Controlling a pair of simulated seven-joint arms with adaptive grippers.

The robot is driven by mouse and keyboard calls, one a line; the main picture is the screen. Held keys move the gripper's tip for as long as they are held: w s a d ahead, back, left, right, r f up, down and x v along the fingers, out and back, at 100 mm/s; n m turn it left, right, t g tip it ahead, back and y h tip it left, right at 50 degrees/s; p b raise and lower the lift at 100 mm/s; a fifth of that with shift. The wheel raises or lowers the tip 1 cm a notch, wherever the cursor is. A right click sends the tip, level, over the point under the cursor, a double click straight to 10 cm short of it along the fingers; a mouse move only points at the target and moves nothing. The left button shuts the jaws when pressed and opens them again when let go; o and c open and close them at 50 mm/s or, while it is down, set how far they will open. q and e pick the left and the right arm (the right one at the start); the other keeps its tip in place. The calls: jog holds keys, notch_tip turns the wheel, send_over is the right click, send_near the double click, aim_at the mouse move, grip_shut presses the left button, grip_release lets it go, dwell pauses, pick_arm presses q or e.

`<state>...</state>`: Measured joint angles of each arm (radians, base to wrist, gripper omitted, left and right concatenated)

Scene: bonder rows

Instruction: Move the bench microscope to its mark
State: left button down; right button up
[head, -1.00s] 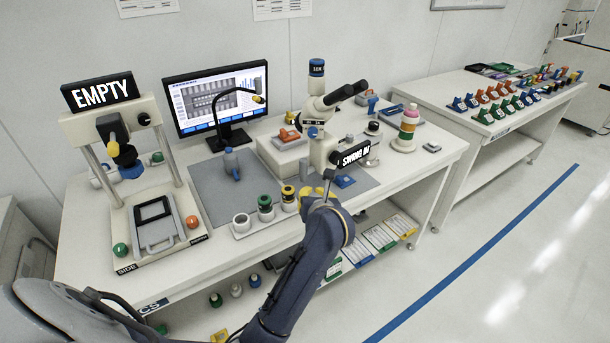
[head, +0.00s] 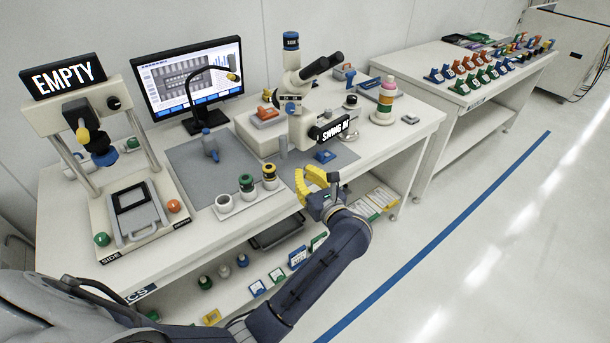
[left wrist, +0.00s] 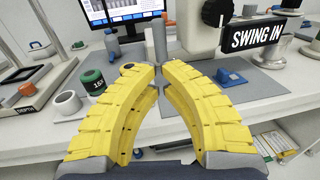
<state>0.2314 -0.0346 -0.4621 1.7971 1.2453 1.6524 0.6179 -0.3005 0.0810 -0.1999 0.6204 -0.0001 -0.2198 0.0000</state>
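The bench microscope (head: 299,128) is white, with a black angled eyepiece tube and a blue-banded top. It stands upright at the right of the bench, with a black "SWING IN" sign (head: 333,130) at its front. Its lower column shows in the left wrist view (left wrist: 205,45). My left gripper (head: 309,172) has yellow fingers and is in front of the bench's front edge, apart from the microscope. I cannot make out the microscope's mark. My right gripper is not in view.
Left of the gripper, a white holder (head: 247,203) carries several small jars near the front edge. A blue piece (head: 325,156) lies on the grey mat by the microscope. A banded stack (head: 385,103) stands to the right. The "EMPTY" press stand (head: 122,150) is at left.

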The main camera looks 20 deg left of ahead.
aim_at(285, 150)
pick_arm(q)
jog(key=x, duration=1.1)
jog(key=a, duration=0.1)
jog(key=w+a, duration=0.1)
jog(key=a, duration=0.1)
jog(key=w+a, duration=0.1)
jog(key=shift+a, duration=0.3)
